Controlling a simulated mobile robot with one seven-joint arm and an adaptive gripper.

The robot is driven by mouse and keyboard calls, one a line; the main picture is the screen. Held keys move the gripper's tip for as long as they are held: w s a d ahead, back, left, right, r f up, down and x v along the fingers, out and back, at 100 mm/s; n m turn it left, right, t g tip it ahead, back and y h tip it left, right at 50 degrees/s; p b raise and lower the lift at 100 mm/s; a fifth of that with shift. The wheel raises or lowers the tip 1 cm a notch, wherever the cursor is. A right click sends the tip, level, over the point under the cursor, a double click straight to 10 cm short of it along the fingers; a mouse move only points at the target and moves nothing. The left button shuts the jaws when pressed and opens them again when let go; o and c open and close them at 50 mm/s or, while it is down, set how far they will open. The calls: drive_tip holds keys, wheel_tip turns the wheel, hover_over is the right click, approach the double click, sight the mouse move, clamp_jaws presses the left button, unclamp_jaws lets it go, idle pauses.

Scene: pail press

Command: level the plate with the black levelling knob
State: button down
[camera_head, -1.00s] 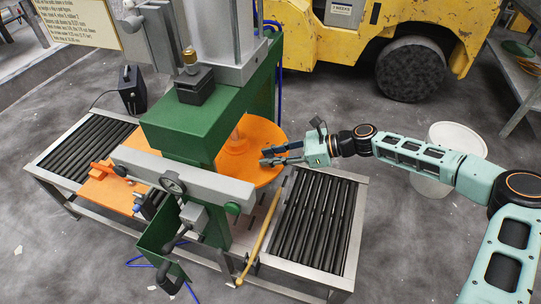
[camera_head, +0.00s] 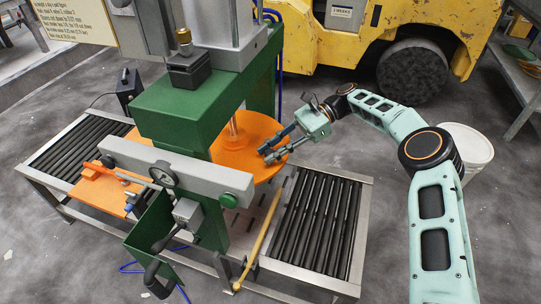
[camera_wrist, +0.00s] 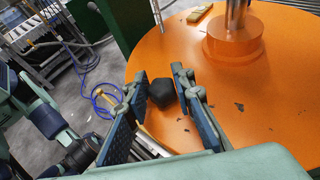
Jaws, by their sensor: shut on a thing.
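The round orange plate (camera_head: 238,161) sits under the green press frame, around a central column, and fills the right of the wrist view (camera_wrist: 235,110). The black levelling knob (camera_wrist: 162,92) stands at the plate's near edge in the wrist view, between my two fingers. My gripper (camera_head: 267,154) reaches the plate's right edge from the upper right and is shut on the knob. In the head view the fingers hide the knob. I cannot tell from these views whether the plate is level.
Roller conveyors stand left (camera_head: 75,150) and right (camera_head: 318,225) of the press. A white pail (camera_head: 472,150) stands behind my arm. A small tan block (camera_wrist: 199,13) lies on the plate.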

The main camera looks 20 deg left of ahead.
sight(270, 152)
drive_tip(key=shift+s+f+n+g+h+b, duration=0.1)
drive_tip(key=shift+f+n+g+h+b, duration=0.2)
drive_tip(key=shift+n+h+b, duration=0.15)
idle(0.4)
drive_tip(key=c, duration=1.6)
unclamp_jaws()
drive_tip(key=shift+r, duration=0.1)
drive_tip(key=shift+r, duration=0.1)
wheel_tip(270, 152, up, 10)
drive_tip(key=shift+f, duration=0.1)
